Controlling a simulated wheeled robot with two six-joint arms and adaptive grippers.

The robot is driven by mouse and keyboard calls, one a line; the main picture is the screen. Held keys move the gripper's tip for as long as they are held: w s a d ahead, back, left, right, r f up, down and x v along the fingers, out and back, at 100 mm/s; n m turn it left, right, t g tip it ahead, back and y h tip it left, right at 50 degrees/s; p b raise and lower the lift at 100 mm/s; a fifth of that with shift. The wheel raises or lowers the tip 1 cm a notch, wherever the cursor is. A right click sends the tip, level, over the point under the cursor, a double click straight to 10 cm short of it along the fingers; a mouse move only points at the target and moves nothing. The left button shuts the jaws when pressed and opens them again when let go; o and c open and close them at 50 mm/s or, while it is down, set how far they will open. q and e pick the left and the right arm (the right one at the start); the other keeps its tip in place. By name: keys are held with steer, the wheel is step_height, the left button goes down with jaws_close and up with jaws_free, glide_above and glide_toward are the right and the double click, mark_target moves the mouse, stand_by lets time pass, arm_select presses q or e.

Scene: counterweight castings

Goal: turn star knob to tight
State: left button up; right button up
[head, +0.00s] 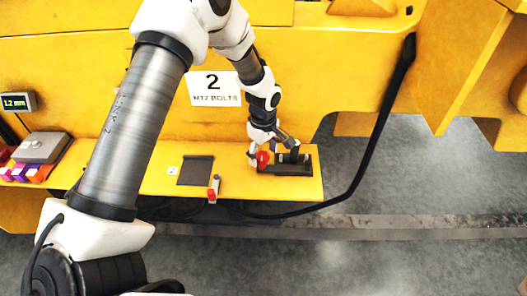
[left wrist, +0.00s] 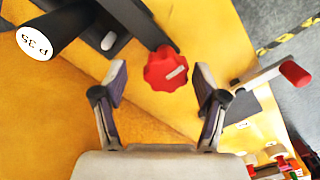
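The red star knob (head: 262,159) sits at the left of a black fixture (head: 300,169) on the yellow ledge. In the left wrist view the star knob (left wrist: 160,72) shows its lobed face with a pale pointer mark. My left gripper (head: 270,148) is over the fixture, close to the knob. In the left wrist view my left gripper (left wrist: 160,88) is open, with one finger on each side of the knob and visible gaps between. I cannot tell how far the knob lies beyond the fingertips. My right gripper is not in view.
A black cylinder marked "P 39" (left wrist: 35,43) stands by the fixture. A red-handled lever (head: 213,190) and a dark plate (head: 196,171) are left of it. A black cable (head: 370,150) loops at right. A sign "2 M12 BOLTS" (head: 214,89) hangs behind.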

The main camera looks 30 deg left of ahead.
arm_select(q)
steer(key=shift+s+r, duration=0.25)
steer(key=shift+s, duration=0.1)
steer(key=c, duration=0.5)
steer(key=shift+s+r, duration=0.1)
steer(key=shift+s, duration=0.1)
steer(key=c, duration=0.6)
steer(key=shift+w, duration=0.15)
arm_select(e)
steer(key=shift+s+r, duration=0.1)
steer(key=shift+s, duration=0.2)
